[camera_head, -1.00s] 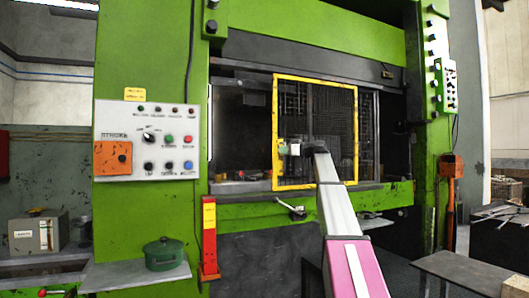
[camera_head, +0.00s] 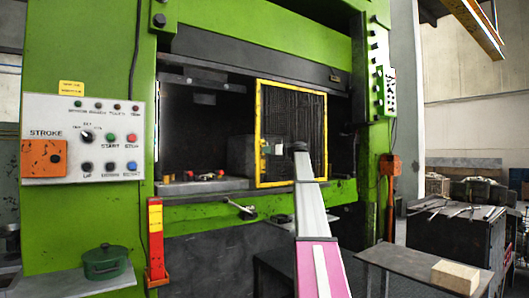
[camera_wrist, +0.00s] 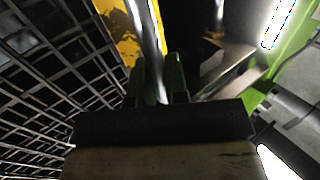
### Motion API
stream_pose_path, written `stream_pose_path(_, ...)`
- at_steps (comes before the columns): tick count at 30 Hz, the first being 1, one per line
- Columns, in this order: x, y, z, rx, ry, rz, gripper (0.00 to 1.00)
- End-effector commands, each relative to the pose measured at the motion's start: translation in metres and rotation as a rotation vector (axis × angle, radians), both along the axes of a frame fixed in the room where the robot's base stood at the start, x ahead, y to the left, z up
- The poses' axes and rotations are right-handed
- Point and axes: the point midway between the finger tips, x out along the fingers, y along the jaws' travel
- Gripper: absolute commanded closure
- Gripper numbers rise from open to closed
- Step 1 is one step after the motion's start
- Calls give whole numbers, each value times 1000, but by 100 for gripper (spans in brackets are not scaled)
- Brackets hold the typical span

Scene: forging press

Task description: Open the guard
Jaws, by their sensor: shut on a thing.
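The guard (camera_head: 258,110) is a yellow-framed mesh panel standing upright across the right part of the press opening. To its left the opening is uncovered. My gripper (camera_wrist: 159,72) is shut on the guard's handle (camera_wrist: 155,45), a pale bar beside the yellow frame in the wrist view. The two green fingers lie on either side of the bar. A small pale and green fitting (camera_head: 265,147) shows on the frame's left side.
A control panel (camera_head: 84,138) is on the green left column. A red-and-yellow post (camera_head: 156,242) and a shelf with a green pot (camera_head: 105,262) stand at lower left. A table (camera_head: 415,268) with a pale block (camera_head: 455,276) stands at lower right.

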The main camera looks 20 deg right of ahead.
Motion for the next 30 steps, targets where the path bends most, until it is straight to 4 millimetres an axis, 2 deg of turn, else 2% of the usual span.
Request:
stream_pose_path(7, 0, 0, 0, 0, 0, -1, 100)
stream_pose_path(8, 0, 0, 0, 0, 0, -1, 79)
stream_pose_path(9, 0, 0, 0, 0, 0, -1, 66)
stream_pose_path(10, 0, 0, 0, 0, 0, -1, 61)
stream_pose_path(20, -2, -2, 0, 0, 0, -1, 61)
stream_pose_path(26, -19, -21, 0, 0, 0, -2, 61)
stream_pose_path(30, -37, -42, 0, -1, -1, -3, 61)
